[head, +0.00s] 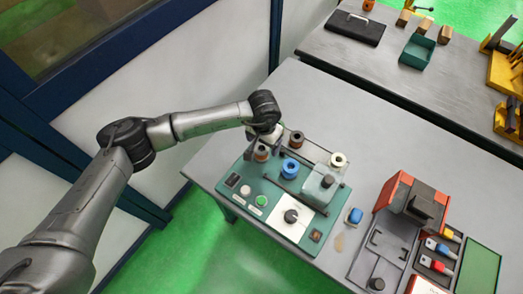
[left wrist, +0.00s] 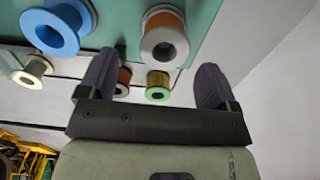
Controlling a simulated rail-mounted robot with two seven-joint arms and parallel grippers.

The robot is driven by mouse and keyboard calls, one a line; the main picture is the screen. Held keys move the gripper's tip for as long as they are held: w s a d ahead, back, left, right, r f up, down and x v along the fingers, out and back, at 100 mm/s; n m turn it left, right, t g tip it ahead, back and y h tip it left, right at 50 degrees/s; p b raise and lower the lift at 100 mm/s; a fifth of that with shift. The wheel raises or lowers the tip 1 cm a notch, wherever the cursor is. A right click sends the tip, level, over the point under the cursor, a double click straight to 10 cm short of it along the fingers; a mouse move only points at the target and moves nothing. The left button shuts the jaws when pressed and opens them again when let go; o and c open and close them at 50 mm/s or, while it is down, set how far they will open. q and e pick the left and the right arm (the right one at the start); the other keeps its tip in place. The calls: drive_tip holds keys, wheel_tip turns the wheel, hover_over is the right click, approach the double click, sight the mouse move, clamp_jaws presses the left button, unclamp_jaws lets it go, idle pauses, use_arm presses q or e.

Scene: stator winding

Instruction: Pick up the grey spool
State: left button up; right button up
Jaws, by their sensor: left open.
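A spool with pale grey flanges and a copper-brown winding (left wrist: 165,38) shows in the left wrist view, at the teal board's edge. It best fits the grey spool. In the head view it appears to be the brown-wound spool (head: 261,154) just in front of my left gripper (head: 266,131). My left gripper (left wrist: 155,88) is open and empty. The grey-flanged spool lies above that gap. My right gripper is not in view.
A blue spool (head: 290,169), a cream spool (head: 338,160) and another brown spool (head: 297,139) stand close by. The teal board (head: 236,183) carries buttons and a knob. A red-and-grey machine (head: 395,193) stands to the right. The grey table's back part (head: 340,110) is clear.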

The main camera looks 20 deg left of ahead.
sight(262, 150)
use_arm(q)
drive_tip(key=shift+s+a+f, duration=0.1)
drive_tip(key=shift+a+f, duration=0.05)
drive_tip(key=shift+f, duration=2.45)
drive_tip(key=shift+c, duration=0.3)
drive_tip(key=c, duration=1)
drive_tip(key=shift+o, duration=0.2)
drive_tip(key=shift+r, duration=0.15)
